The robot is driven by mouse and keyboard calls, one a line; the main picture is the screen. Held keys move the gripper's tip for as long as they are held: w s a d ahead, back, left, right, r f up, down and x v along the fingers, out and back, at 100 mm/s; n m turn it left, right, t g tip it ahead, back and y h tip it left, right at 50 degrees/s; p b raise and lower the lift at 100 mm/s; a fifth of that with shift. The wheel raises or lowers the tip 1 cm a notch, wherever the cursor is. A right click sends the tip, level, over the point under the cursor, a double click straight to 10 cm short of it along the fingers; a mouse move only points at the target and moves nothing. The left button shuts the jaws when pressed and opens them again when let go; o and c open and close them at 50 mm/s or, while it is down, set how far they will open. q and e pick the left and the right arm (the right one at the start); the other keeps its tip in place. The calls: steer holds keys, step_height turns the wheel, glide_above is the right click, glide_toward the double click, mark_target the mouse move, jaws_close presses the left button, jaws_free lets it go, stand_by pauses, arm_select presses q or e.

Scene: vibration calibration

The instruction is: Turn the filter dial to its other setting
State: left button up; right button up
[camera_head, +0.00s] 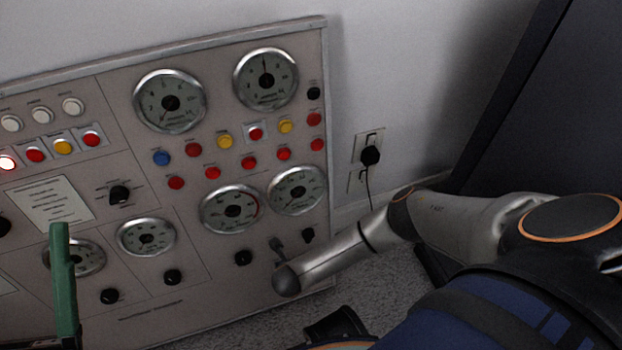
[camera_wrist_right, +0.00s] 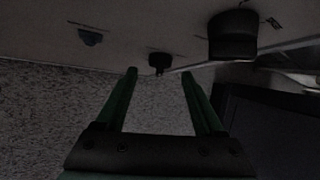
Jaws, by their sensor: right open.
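Several black knobs sit on the grey panel; their labels are too small to read, so I cannot tell which is the filter dial. In the right wrist view, a small dark knob (camera_wrist_right: 159,62) lies just beyond and between the fingertips of my right gripper (camera_wrist_right: 159,76). The green fingers are apart, with nothing held. In the head view my right forearm reaches the panel's lower right and hides that gripper. Black knobs (camera_head: 243,257) and (camera_head: 308,235) show on either side of it. A green finger of my left gripper (camera_head: 62,235) stands before the lower left panel.
The panel (camera_head: 205,285) carries round gauges (camera_head: 170,101), coloured buttons (camera_head: 162,158) and a paper label (camera_head: 58,203). A wall socket with a black plug (camera_head: 370,155) is to the right.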

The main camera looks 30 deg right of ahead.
steer(key=shift+b+x, duration=0.4)
steer(key=shift+x, duration=0.8)
jaws_close()
